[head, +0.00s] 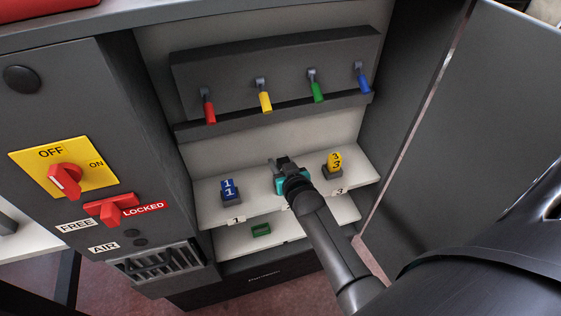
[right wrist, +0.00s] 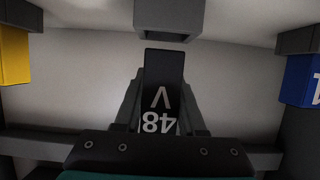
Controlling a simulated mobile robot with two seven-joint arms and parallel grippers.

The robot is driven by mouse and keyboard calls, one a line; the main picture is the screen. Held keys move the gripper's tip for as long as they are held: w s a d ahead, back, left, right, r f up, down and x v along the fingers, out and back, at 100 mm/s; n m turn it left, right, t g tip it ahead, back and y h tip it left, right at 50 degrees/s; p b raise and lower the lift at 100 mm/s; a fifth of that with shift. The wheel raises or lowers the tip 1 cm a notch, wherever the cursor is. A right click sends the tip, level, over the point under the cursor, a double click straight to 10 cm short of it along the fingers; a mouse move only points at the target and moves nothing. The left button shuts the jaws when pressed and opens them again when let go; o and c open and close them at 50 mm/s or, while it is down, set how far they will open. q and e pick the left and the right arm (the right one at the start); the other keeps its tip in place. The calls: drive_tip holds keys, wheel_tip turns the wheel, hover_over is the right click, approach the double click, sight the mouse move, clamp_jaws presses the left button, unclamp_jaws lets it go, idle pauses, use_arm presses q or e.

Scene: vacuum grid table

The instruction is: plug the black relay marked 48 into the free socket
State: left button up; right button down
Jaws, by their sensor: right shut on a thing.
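In the head view my right gripper (head: 284,162) is over the middle of the white shelf (head: 208,212), between the blue relay 1 (head: 229,188) and the yellow relay 3 (head: 334,162). There the gripper hides the middle socket, and the black relay is hard to make out. My left gripper is not in view.
Both neighbouring relays stand in dark sockets close beside my gripper. Red, yellow, green and blue levers (head: 264,100) hang above. A green block (head: 261,230) lies on the lower shelf. The cabinet's open door (head: 460,120) bounds the right; a switch panel (head: 65,168) stands left.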

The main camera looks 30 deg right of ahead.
drive_tip(key=shift+f+b, duration=1.3)
drive_tip(key=shift+f, duration=0.45)
drive_tip(key=shift+c, duration=2.1)
unclamp_jaws()
drive_tip(key=p+v, duration=0.5)
drive_tip(key=v, duration=1)
drive_tip(key=shift+s+a, duration=0.1)
